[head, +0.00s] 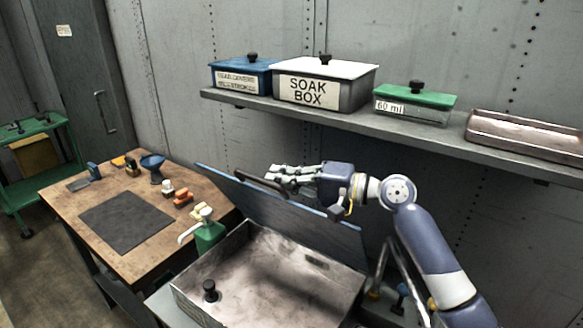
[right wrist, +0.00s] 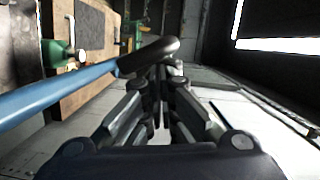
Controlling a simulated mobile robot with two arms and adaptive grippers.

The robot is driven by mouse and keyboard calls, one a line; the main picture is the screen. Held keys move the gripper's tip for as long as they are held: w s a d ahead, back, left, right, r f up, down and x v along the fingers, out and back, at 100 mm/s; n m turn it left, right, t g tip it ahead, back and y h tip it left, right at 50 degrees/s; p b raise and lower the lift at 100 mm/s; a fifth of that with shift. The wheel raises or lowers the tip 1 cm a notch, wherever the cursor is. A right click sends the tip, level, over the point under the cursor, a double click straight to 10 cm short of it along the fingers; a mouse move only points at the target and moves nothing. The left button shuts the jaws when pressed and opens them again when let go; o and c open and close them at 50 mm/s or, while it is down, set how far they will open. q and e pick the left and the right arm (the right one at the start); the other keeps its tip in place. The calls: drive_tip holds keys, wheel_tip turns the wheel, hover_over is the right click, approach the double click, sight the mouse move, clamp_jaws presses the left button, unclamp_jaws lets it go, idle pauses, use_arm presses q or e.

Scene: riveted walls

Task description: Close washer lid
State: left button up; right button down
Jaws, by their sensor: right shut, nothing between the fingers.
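The washer is an open metal basin (head: 270,283) with a grey inside and a dark knob standing at its front left. Its blue-edged lid (head: 318,232) stands raised and tilted along the basin's back side. A dark curved handle (head: 257,183) shows at the lid's upper edge; in the right wrist view the handle (right wrist: 150,56) lies just past my fingertips, by the blue lid edge (right wrist: 60,92). My right gripper (head: 274,176) is shut and empty, close to the handle; whether it touches cannot be told. It also shows in the right wrist view (right wrist: 160,88). My left gripper is out of view.
A wall shelf (head: 420,135) above holds a blue box (head: 240,75), the soak box (head: 322,85), a green-lidded box (head: 413,100) and a metal tray (head: 525,135). A wooden bench (head: 110,255) with a dark mat and a green bottle (head: 208,235) stand left of the basin.

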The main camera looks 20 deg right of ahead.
drive_tip(key=shift+s+a+f+n, duration=0.25)
drive_tip(key=shift+s+a+n, duration=0.15)
drive_tip(key=shift+a, duration=0.05)
